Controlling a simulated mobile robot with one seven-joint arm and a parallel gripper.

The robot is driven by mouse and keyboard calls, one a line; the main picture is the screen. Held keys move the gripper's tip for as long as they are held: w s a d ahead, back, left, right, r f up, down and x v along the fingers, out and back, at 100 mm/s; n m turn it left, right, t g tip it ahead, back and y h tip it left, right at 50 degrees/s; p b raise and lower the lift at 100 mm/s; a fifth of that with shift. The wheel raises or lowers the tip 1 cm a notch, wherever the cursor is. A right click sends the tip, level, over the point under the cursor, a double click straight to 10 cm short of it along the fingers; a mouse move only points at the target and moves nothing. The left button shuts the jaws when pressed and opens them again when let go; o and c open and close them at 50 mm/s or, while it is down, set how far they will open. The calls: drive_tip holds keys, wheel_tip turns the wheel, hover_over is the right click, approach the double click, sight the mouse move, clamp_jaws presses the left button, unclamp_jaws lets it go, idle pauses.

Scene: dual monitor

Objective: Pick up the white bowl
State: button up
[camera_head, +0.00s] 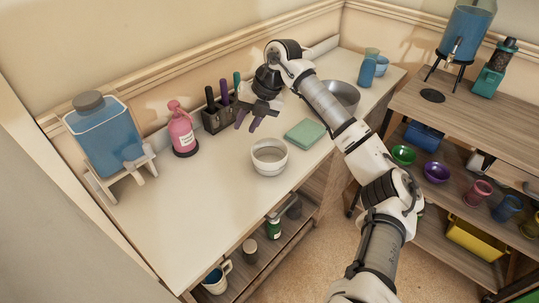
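The white bowl (269,163) stands upright on the pale countertop, near its front edge and left of a green block. It is fully in view and looks empty. My gripper (247,124) is above the counter, up and to the left of the bowl in the picture. The gripper is clear of the bowl.
A green block (305,134) lies right of the bowl. A metal bowl (346,93) is partly hidden by my arm. A dark utensil holder (217,119), pink bottle (182,132) and blue dispenser (105,135) stand left. The front left counter is clear.

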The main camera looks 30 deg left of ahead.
sight(286, 153)
drive_tip(key=w+d+m+t+h, duration=0.2)
drive_tip(key=w+d+m+h, duration=0.1)
drive_tip(key=w+d, duration=0.5)
wheel_tip(286, 153, down, 9)
drive_tip(key=shift+s+a+r+p, duration=0.1)
drive_tip(key=shift+s+p, duration=0.05)
drive_tip(key=shift+p, duration=0.9)
drive_tip(key=f, duration=0.1)
drive_tip(key=f+p, duration=0.1)
drive_tip(key=f, duration=0.1)
drive_tip(key=f+p, duration=0.1)
drive_tip(key=shift+s+d+f, duration=0.2)
drive_tip(key=shift+s+f, duration=0.1)
drive_tip(key=shift+f, duration=0.5)
clamp_jaws()
